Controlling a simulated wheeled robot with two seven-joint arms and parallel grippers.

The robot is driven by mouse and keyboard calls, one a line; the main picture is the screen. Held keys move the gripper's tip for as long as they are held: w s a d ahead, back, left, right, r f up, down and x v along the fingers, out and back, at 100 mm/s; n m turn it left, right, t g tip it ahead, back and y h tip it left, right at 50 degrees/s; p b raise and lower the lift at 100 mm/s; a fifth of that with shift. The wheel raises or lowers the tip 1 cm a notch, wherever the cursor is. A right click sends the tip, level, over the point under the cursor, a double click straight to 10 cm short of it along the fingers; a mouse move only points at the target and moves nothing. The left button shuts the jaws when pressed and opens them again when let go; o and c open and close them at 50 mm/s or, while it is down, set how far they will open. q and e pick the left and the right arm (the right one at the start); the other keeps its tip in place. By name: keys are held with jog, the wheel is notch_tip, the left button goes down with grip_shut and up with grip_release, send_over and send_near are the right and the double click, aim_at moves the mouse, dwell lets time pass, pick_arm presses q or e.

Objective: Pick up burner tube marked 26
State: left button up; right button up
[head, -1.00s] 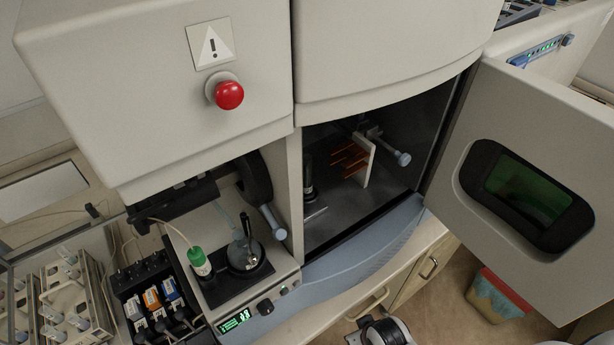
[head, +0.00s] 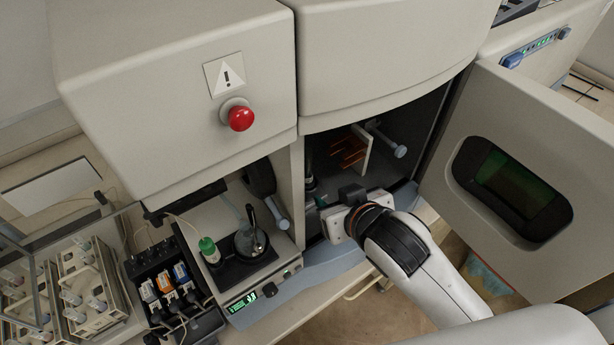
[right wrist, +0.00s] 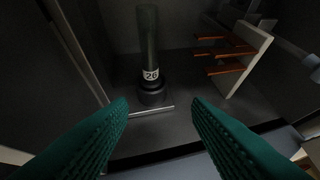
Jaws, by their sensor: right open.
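The burner tube marked 26 (right wrist: 149,40) stands upright on a dark base inside the open compartment, with its white label facing me in the right wrist view. In the head view it is a dark upright shape (head: 308,172) near the compartment's left wall. My right gripper (right wrist: 160,103) is open and empty, its green fingers spread to either side in front of the tube and apart from it. In the head view this gripper (head: 323,202) is at the compartment's front opening. My left gripper is not in view.
A pale upright plate (right wrist: 240,55) with several orange rods stands right of the tube. A metal bar (right wrist: 152,110) lies before its base. The compartment door (head: 530,165) stands open at the right. A flask (head: 249,240) and a green-capped bottle (head: 209,249) stand at the left.

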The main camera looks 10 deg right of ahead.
aim_at(310, 169)
jog(key=shift+t+y, duration=0.4)
jog(key=shift+t, duration=0.3)
jog(key=w, duration=0.2)
jog(key=w+a, duration=0.1)
jog(key=w, duration=0.1)
jog(key=w+a+b, duration=0.1)
jog(key=w, duration=0.1)
jog(key=shift+w+a+r, duration=0.2)
jog(key=shift+w+r, duration=0.1)
jog(key=shift+r, duration=0.1)
jog(key=shift+w+f, duration=0.3)
jog(key=shift+w, duration=0.05)
jog(key=shift+w+a+f, duration=0.1)
jog(key=shift+w, duration=0.05)
jog(key=p+x, duration=0.2)
jog(key=x, duration=0.2)
jog(key=shift+w+f, duration=0.1)
jog(key=shift+f, duration=0.05)
jog(key=shift+w+f, duration=0.2)
jog(key=shift+w, duration=0.05)
